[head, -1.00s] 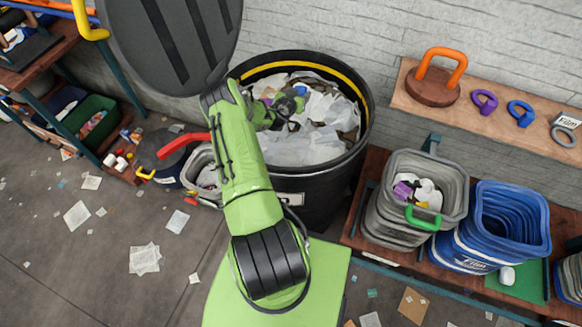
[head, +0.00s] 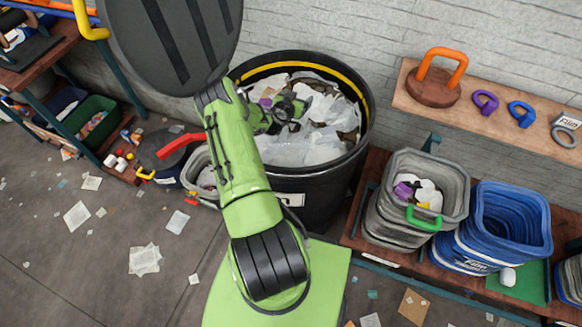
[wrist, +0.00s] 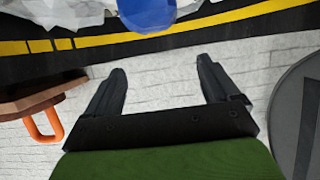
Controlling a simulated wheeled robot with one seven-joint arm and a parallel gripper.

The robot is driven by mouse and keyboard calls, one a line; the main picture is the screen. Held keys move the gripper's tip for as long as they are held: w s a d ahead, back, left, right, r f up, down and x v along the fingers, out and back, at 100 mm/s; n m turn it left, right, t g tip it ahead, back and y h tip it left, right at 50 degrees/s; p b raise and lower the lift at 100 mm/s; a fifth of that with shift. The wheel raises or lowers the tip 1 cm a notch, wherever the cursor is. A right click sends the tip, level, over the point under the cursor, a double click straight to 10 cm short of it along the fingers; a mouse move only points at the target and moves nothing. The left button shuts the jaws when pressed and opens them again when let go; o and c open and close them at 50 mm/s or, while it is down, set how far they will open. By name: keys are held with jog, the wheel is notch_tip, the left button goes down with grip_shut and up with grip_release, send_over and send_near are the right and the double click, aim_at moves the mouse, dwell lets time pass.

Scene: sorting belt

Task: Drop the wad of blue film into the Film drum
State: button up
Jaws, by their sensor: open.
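My gripper (head: 290,108) is inside the mouth of the large black drum (head: 318,212), over its pale crumpled film. In the wrist view my gripper (wrist: 161,76) has its two dark fingers spread wide with nothing between them. A smooth blue lump (wrist: 147,14), possibly the wad of blue film, shows at the top edge of the wrist view beside pale film, apart from the fingers. I cannot make it out in the head view, where my arm hides part of the drum. The drum's white label is too small to read.
The drum's raised grey lid (head: 172,40) stands at the back left of its mouth. Grey bins (head: 425,180) and blue bins (head: 510,225) stand on a low shelf at right. A wall shelf (head: 480,118) holds an orange handle. Paper scraps litter the floor at left.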

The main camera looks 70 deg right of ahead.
jog(key=b+v, duration=0.3)
jog(key=v, duration=1.1)
